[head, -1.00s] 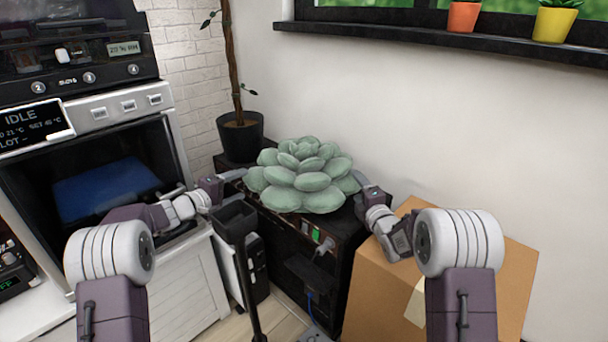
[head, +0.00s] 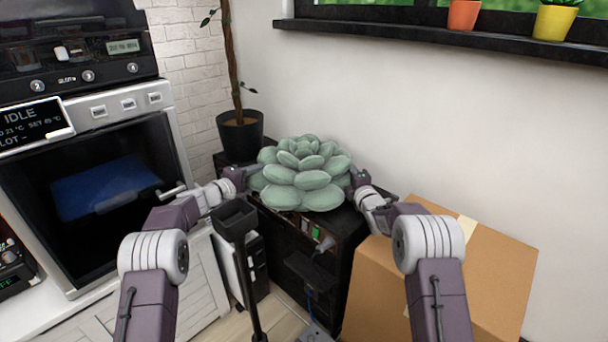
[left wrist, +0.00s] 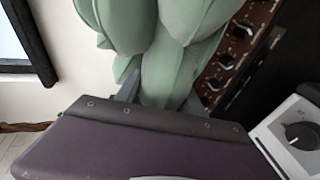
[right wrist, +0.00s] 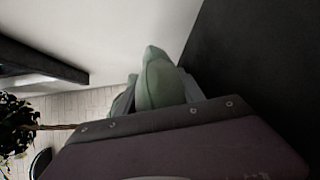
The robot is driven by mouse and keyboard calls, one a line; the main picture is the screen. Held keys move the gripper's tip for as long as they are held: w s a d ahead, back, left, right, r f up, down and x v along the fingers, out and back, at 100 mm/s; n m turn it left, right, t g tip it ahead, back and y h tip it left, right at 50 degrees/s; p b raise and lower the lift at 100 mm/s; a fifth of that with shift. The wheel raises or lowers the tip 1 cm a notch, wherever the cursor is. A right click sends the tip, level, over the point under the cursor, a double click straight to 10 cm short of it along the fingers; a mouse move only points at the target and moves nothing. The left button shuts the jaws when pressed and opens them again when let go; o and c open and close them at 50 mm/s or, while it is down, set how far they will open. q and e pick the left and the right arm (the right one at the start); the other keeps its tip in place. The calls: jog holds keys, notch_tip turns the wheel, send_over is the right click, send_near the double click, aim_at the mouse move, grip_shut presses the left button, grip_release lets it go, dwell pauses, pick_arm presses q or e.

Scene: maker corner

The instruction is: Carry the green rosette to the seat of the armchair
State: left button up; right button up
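The green rosette (head: 303,178), a large cushion-like succulent with thick pale green petals, sits on a black cabinet (head: 285,245) in the head view. My left gripper (head: 255,172) is at its left edge. In the left wrist view, green petals (left wrist: 165,60) fill the space between the fingers. My right gripper (head: 355,178) is at its right edge. In the right wrist view, a petal (right wrist: 160,82) lies between the fingers. Whether either gripper is shut on a petal is unclear. The armchair is in none of the views.
A cardboard box (head: 480,275) stands right of the cabinet. A potted plant (head: 240,135) stands behind it on the left. An oven-like machine (head: 80,170) is at the left. A black post with a cup-like top (head: 235,220) stands in front.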

pick_arm(q)
grip_shut()
pick_arm(e)
grip_shut()
pick_arm(q)
jog(key=shift+r, duration=0.2)
pick_arm(e)
jog(key=shift+r, duration=0.15)
